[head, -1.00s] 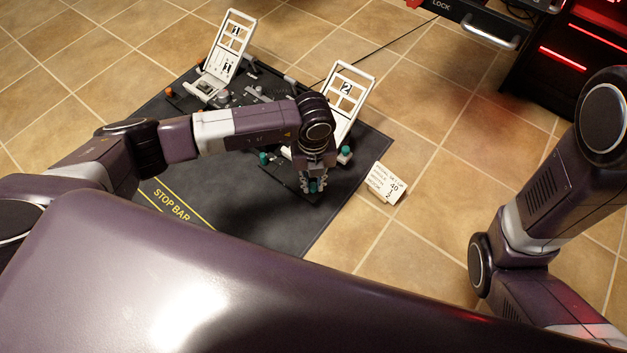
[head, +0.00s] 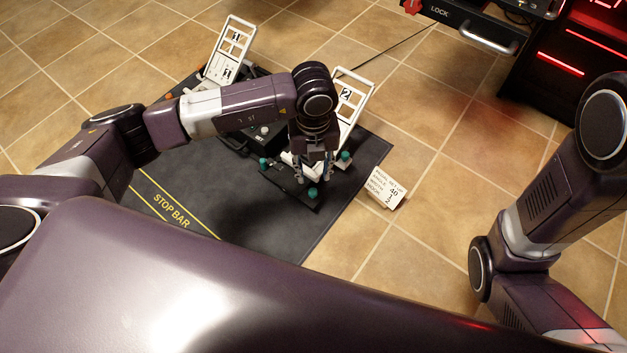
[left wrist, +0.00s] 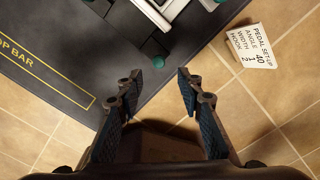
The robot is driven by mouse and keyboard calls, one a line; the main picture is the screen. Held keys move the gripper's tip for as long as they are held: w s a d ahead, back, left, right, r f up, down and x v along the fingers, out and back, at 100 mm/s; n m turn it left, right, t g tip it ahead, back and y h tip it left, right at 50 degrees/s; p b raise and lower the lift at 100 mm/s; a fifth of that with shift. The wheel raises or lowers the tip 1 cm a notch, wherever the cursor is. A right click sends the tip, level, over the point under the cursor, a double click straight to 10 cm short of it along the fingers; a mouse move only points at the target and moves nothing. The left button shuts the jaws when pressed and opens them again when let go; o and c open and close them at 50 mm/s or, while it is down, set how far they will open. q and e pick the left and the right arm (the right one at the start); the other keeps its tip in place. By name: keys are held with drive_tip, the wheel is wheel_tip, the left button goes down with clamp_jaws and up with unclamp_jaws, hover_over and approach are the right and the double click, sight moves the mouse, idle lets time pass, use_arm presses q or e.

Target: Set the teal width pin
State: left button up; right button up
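Several teal knobs sit on the dark pedal base near the pedal marked 2 (head: 345,97): a front one (head: 313,192), a left one (head: 263,161) and a right one (head: 345,156). I cannot tell which is the width pin. My left gripper (head: 313,174) is above and just behind the front teal knob, fingers apart and empty. In the left wrist view, a teal knob (left wrist: 158,62) shows in the gap ahead of my open left fingertips (left wrist: 159,77), clear of both. My right gripper is out of view.
The pedal marked 1 (head: 231,50) stands at the back left. Tiled floor is open to the right.

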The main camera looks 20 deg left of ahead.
use_arm(q)
wheel_tip(320, 180, up, 4)
drive_tip(key=shift+r, duration=0.1)
idle(0.6)
